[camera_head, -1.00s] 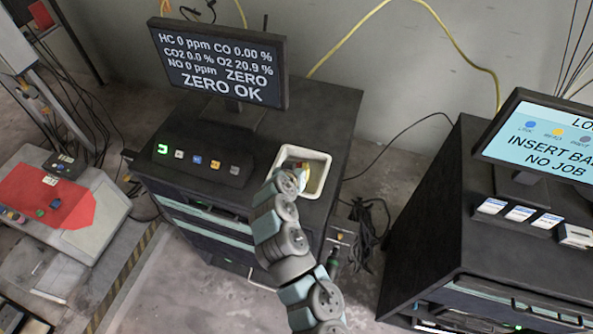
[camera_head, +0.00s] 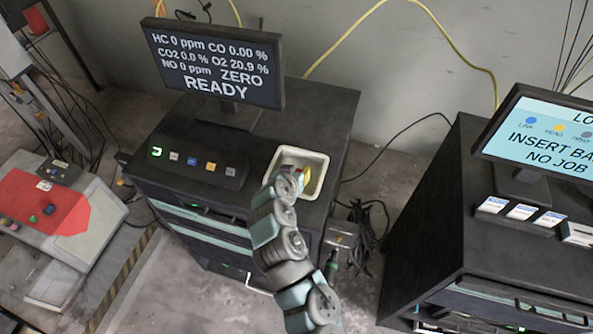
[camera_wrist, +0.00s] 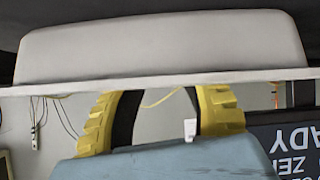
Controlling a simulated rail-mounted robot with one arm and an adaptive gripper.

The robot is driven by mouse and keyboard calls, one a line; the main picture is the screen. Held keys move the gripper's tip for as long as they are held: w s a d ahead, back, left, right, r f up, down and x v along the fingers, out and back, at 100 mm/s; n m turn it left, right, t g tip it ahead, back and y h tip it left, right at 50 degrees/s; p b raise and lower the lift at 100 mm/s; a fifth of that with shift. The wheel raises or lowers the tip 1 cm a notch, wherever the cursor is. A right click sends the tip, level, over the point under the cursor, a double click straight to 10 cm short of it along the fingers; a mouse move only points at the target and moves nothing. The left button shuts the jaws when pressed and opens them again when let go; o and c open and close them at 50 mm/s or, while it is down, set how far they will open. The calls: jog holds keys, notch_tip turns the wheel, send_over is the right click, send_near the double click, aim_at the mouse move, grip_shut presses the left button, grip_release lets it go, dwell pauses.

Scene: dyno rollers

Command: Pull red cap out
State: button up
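My gripper (camera_head: 302,177) is over the pale tray (camera_head: 322,162) on the dark cabinet, with a bit of yellow finger showing above the tray's inside. In the wrist view its two yellow fingers (camera_wrist: 165,108) with dark inner sides stand apart, with a clear gap between them. Their upper ends meet the pale tray's edge (camera_wrist: 165,50) in the picture. A small white piece shows beside the right finger; I cannot tell what it is. I cannot make out the red cap for sure in either view; my arm and gripper hide part of the tray.
A monitor (camera_head: 218,60) reading READY and a button panel (camera_head: 195,158) stand left of the tray. Another dark cabinet with a blue screen (camera_head: 545,135) is at right. A red-topped console (camera_head: 45,205) is at far left. Black cables (camera_head: 368,225) hang right of the first cabinet.

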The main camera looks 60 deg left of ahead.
jog(key=shift+v, duration=3.75)
jog(key=shift+w, duration=0.1)
